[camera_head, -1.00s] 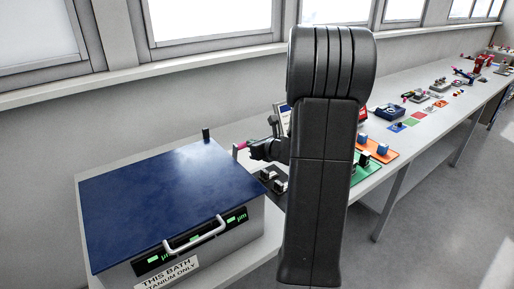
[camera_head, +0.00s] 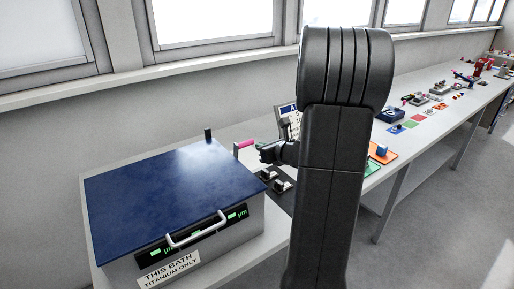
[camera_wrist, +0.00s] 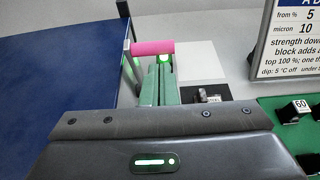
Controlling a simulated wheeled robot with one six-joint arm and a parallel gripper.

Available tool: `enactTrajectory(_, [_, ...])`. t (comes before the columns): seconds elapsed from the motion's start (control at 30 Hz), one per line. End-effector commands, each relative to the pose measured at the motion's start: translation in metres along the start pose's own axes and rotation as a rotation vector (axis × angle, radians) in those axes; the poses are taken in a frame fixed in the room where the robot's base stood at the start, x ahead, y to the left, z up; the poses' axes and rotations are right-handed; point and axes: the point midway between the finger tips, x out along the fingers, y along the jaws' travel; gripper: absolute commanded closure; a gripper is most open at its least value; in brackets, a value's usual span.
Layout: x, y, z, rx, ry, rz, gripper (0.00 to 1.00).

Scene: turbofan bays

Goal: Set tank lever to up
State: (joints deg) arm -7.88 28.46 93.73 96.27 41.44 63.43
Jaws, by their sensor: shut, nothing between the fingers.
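The tank is a grey bath with a closed blue lid (camera_head: 170,190); the lid also shows in the wrist view (camera_wrist: 50,90). The tank lever has a pink grip (camera_head: 246,144) at the tank's far right side. I cannot tell whether the lever is up or down. My gripper (camera_head: 263,153) is shut and empty, close beside the grip on its near right side. Its greenish fingers (camera_wrist: 161,72) point at the grip; contact is unclear.
A sign board (camera_wrist: 293,40) stands behind, to the right.

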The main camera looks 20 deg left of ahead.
Motion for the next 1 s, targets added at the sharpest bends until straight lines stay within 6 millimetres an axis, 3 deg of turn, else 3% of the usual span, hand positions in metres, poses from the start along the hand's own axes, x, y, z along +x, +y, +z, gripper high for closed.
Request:
enactTrajectory(0.2, [-0.038, 0.0, 0.021, -0.004, -0.003, -0.003, 1.0])
enactTrajectory(0.43, [-0.068, 0.0, 0.035, -0.003, -0.003, -0.002, 1.0])
enactTrajectory(0.63, [-0.078, 0.0, 0.04, -0.001, -0.001, -0.001, 1.0])
enactTrajectory(1.0, [-0.078, 0.0, 0.04, 0.0, -0.001, 0.0, 1.0])
